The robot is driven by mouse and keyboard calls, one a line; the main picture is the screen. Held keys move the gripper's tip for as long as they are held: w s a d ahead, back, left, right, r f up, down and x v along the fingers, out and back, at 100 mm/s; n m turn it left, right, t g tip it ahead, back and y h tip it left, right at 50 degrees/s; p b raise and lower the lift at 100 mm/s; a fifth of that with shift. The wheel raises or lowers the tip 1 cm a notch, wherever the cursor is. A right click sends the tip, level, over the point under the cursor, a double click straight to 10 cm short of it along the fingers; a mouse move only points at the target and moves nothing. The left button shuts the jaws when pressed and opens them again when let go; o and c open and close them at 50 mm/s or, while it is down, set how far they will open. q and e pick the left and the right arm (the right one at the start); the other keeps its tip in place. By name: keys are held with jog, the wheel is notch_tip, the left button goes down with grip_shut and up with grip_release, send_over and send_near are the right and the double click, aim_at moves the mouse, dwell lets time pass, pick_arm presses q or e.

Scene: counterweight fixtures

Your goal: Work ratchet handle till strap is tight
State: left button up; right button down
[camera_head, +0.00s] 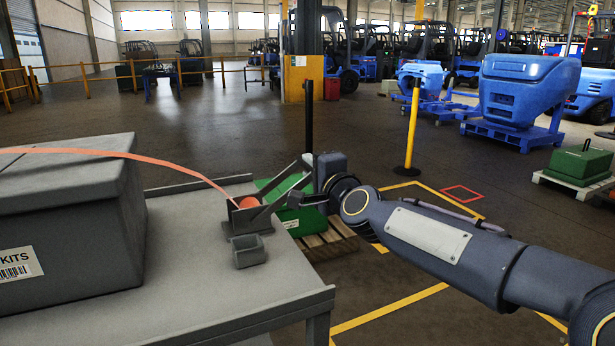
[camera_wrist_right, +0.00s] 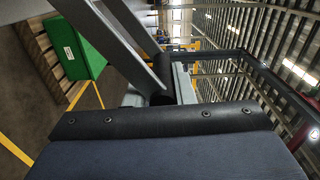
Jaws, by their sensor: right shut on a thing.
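The orange strap (camera_head: 130,154) runs over the grey lidded box (camera_head: 65,190) and down to the ratchet (camera_head: 243,215) on the grey table. Orange webbing shows between the ratchet's side plates. The ratchet handle (camera_head: 280,186) has two grey bars that slant up to the right. My right gripper (camera_head: 303,200) is shut on the handle near its outer end. In the right wrist view the handle's grey bars (camera_wrist_right: 112,42) pass close in front of the gripper, with a dark crossbar between them. My left gripper is not in view.
A green block (camera_head: 300,215) on a wooden pallet stands on the floor behind the table's right edge. A yellow post (camera_head: 411,130) stands beyond my right arm.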

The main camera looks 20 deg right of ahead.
jog(key=shift+f+b, duration=0.3)
jog(key=shift+f, duration=0.3)
jog(key=c, duration=1.3)
grip_release()
jog(key=shift+s+d, duration=0.1)
jog(key=shift+s, duration=0.1)
jog(key=shift+s+p, duration=0.4)
jog(key=shift+s, duration=3.3)
jog(key=shift+d, duration=0.1)
